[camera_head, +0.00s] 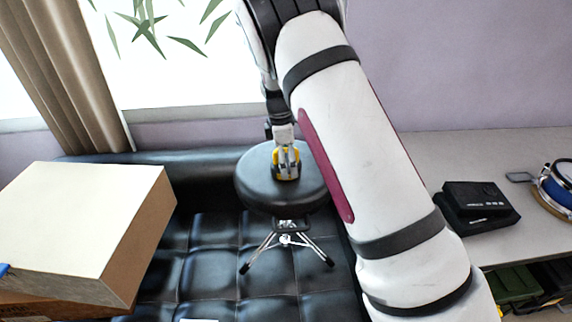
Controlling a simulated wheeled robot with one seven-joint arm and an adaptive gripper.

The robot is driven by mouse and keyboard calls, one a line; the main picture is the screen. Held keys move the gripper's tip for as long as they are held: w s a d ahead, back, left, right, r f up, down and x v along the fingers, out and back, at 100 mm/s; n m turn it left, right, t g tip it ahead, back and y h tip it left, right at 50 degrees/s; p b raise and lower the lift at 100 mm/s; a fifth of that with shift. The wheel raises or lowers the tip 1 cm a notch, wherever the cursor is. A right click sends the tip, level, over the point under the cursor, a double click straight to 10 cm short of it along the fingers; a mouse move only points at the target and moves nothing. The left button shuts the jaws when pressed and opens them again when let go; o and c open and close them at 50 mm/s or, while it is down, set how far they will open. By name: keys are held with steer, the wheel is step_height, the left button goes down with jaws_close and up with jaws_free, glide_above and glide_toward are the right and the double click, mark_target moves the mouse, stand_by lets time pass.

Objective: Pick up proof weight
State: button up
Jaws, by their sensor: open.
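My gripper (286,158) hangs at the end of my white arm, pointing down over the round black seat of a stool (255,185). Its fingers are open and small in the picture. A yellow and grey shape (287,174) shows at and between the fingertips, low over the seat. I cannot tell how much of it is the fingers and how much is a separate thing such as the proof weight, nor whether they touch. No other thing that I can name as the proof weight shows.
The stool stands on chrome legs on a black tufted couch (205,265). My arm hides the area right of the stool.

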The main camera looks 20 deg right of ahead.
steer(key=shift+f, duration=0.1)
steer(key=shift+c, duration=0.3)
steer(key=c, duration=1.9)
steer(key=shift+c, duration=0.2)
steer(key=shift+w, duration=0.1)
